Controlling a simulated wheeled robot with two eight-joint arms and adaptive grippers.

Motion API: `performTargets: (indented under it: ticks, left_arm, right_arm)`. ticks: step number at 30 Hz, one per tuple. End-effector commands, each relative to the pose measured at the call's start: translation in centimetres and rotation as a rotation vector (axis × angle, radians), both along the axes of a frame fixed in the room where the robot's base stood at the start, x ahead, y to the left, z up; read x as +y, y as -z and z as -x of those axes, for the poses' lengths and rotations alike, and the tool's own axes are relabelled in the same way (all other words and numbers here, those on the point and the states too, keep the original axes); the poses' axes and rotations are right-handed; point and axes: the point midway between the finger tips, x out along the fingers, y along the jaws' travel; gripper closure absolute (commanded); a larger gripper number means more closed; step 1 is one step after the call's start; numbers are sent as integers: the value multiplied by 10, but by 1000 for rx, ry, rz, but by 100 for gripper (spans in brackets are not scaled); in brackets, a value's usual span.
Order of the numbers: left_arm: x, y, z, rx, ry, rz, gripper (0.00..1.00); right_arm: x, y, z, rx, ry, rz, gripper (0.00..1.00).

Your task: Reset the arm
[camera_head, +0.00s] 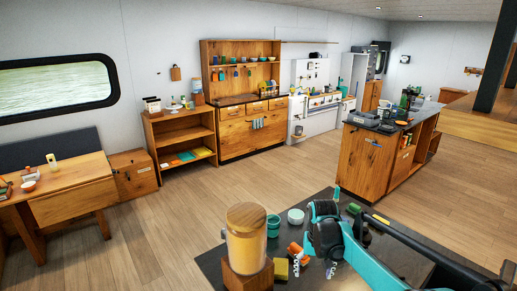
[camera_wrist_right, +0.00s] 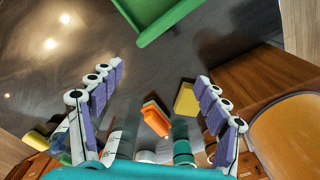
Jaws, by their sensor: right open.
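My right gripper (camera_head: 313,268) hangs over the dark counter (camera_head: 400,262) in the head view, fingers pointing down. In the right wrist view the gripper (camera_wrist_right: 155,108) has its purple-padded fingers spread wide, with nothing held between them. My right arm (camera_head: 400,235) reaches in from the lower right. An orange and white item (camera_wrist_right: 155,118) and a yellow block (camera_wrist_right: 187,99) lie beyond the fingers in the wrist view. My left arm and left gripper are not in view.
A wooden-lidded jar (camera_head: 246,243) stands left of the gripper on a wooden block. A teal cup (camera_head: 273,226) and a pale bowl (camera_head: 296,216) are behind. A green container (camera_wrist_right: 165,18) shows at the wrist view's top. Open floor (camera_head: 180,225) lies beyond the counter.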

Motion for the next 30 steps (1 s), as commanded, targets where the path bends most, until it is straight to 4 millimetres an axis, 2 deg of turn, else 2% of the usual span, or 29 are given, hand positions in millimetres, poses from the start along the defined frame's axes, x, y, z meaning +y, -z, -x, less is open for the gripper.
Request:
performTargets:
  ticks: [11,14,18,23,27,30]
  left_arm:
    - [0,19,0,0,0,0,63]
    - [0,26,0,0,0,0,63]
    - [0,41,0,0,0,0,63]
    - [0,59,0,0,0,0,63]
    - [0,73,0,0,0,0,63]
    - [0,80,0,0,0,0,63]
  right_arm:
    - [-1,-21,44,-105,-19,1,24]
    - [-1,-26,65,-150,-30,2,24]
    - [-2,-28,106,-239,-46,6,24]
    - [-3,-18,157,-353,-69,13,24]
    - [-3,1,197,-449,-86,21,24]
    - [-3,17,218,-505,-97,27,24]
